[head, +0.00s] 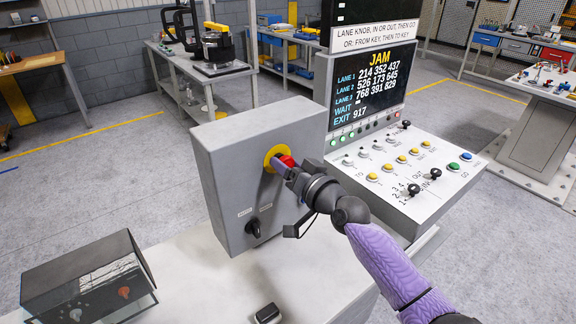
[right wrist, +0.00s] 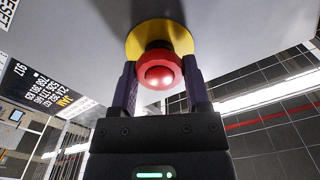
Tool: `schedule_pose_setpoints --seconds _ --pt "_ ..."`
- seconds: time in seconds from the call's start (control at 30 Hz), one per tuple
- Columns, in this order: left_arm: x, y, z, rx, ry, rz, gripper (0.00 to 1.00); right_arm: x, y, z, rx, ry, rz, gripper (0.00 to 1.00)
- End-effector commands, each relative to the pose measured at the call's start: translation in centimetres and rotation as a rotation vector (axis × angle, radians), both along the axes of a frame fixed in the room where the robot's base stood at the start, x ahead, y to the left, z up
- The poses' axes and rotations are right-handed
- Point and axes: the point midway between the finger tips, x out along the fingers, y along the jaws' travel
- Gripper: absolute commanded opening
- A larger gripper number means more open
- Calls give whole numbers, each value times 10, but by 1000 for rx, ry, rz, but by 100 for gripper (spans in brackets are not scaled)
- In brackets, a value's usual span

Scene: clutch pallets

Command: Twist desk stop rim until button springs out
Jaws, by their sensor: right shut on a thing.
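The red stop button (head: 286,161) sits on a yellow round plate (head: 270,157) on the front of a grey box (head: 230,170). In the right wrist view the red button (right wrist: 160,72) is between the two fingers, with the yellow plate (right wrist: 152,32) behind it. My right gripper (head: 284,168) is shut on the red button's rim, one finger on each side of it. It also shows in the right wrist view (right wrist: 160,85). The head view partly hides the button behind the gripper. My left gripper is not in view.
A black knob (head: 254,228) is lower on the grey box. To the right stands a console (head: 415,175) with several buttons and black knobs, under a screen (head: 368,85) reading JAM. A dark clear-fronted case (head: 85,270) and a small black object (head: 268,313) are on the white desk (head: 190,275).

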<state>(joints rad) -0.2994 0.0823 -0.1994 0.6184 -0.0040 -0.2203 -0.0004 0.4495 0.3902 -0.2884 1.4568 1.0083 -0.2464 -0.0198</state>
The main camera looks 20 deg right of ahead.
Motion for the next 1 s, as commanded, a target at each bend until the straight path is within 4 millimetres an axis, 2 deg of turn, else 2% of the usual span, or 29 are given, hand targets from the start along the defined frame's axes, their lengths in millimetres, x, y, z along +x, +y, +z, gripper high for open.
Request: schedule_pose_setpoints --seconds 0.43,1.0 --pt "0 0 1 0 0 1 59 0 -1 0 248 89 0 2" --pt "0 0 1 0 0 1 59 0 -1 0 307 110 0 2"
